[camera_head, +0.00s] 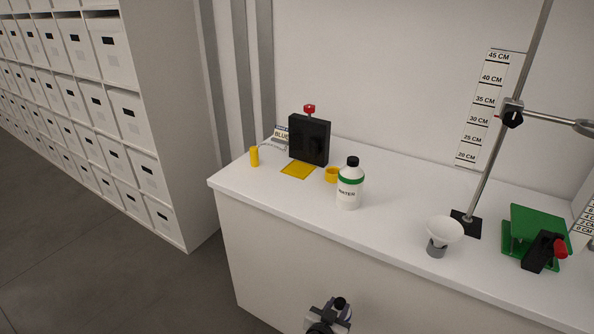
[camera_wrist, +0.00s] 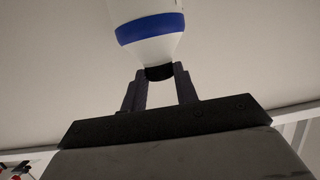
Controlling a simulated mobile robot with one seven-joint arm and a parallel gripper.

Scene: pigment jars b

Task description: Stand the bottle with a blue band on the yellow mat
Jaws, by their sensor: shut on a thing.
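The bottle with a blue band (camera_wrist: 152,27) is white with a black cap (camera_wrist: 159,72). My gripper (camera_wrist: 161,75) is shut on it at the cap end, with one finger on each side. In the head view my gripper (camera_head: 328,314) is at the bottom edge, in front of the counter and below its top; only a little of the bottle shows there. The yellow mat (camera_head: 298,170) is a flat square on the counter's left part, in front of a black block, and looks empty.
A green-banded WATER bottle (camera_head: 349,190) and a yellow ring-shaped item (camera_head: 331,175) stand right of the mat. A yellow cylinder (camera_head: 254,156) stands left, and a black block (camera_head: 309,139) behind. A funnel (camera_head: 443,231) and green stand (camera_head: 537,234) are farther right. The front counter strip is clear.

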